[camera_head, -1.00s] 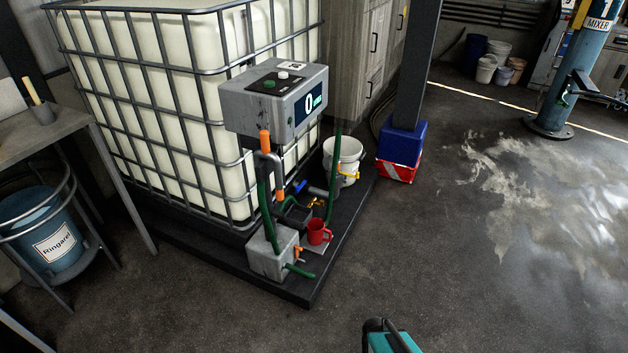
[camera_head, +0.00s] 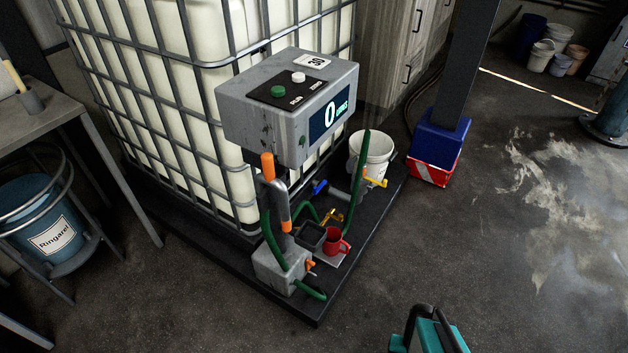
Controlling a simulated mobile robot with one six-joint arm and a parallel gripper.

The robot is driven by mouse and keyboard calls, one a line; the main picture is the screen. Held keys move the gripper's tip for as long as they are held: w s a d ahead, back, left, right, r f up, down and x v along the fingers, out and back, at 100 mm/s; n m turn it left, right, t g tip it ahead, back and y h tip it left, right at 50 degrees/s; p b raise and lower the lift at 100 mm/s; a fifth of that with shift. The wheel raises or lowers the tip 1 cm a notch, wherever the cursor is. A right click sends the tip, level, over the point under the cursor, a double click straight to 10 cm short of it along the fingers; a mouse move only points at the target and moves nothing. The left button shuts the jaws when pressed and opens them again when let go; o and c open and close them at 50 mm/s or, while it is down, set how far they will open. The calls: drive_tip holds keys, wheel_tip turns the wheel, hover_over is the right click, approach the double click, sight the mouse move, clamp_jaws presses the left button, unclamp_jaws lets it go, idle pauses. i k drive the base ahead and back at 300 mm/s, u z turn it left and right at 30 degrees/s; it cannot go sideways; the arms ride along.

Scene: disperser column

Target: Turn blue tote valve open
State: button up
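The blue tote valve (camera_head: 319,187) shows as a small blue handle low at the front of the caged white tote (camera_head: 205,90). It sits on a grey outlet pipe behind the green hoses, partly crowded by the fittings around it. A teal and black part (camera_head: 430,335) at the bottom edge seems to be the end of my arm, cut off by the frame. It is well apart from the valve, and I cannot make out whether its fingers are open.
A grey control box (camera_head: 247,118) reading 0 stands above the valve area. A red mug (camera_head: 333,240), orange-handled pump (camera_head: 275,195), yellow handle (camera_head: 332,216) and white bucket (camera_head: 376,150) crowd the black pallet (camera_head: 318,308). The floor at right is open.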

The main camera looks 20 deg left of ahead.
sight(316, 190)
drive_tip(key=u, duration=0.4)
drive_tip(key=i, duration=1)
drive_tip(key=u, duration=0.55)
